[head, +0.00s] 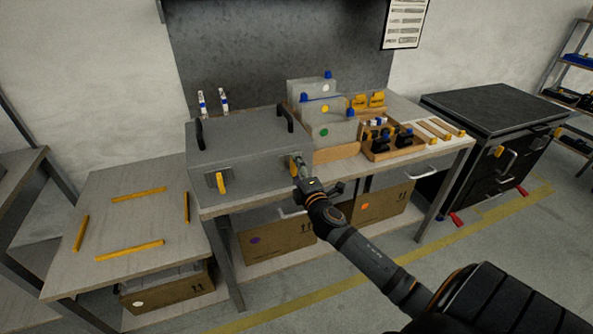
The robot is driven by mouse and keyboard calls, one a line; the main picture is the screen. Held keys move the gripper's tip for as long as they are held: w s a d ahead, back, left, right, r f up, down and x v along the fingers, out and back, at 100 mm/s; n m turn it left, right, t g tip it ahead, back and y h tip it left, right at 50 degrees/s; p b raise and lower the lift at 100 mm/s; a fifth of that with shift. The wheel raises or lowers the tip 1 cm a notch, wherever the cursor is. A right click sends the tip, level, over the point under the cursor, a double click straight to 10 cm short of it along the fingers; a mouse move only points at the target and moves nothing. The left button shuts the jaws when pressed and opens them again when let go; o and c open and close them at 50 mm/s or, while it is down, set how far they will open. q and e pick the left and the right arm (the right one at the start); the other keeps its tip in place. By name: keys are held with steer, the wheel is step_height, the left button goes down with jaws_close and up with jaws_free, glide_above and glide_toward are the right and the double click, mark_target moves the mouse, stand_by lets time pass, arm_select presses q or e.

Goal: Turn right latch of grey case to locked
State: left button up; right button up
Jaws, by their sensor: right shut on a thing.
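The grey case (240,150) stands shut on the workbench, with two black handles on its lid. On its front face are two yellow latches. The left latch (222,183) points downward. The right latch (294,165) is at the tip of my right gripper (299,170), which is shut on it. The gripper hides part of this latch, so its exact angle is hard to tell. My right arm reaches in from the lower right. My left gripper is not in view.
Right of the case stand grey bins (328,120) with coloured dots and a wooden tray (385,150) with black items. A lower table (125,225) with yellow strips is at the left. Cardboard boxes (275,240) sit under the bench. A black cabinet (490,125) stands at the right.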

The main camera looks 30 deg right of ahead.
steer(key=o, duration=1.1)
steer(key=shift+o, duration=0.2)
steer(key=v, duration=1.2)
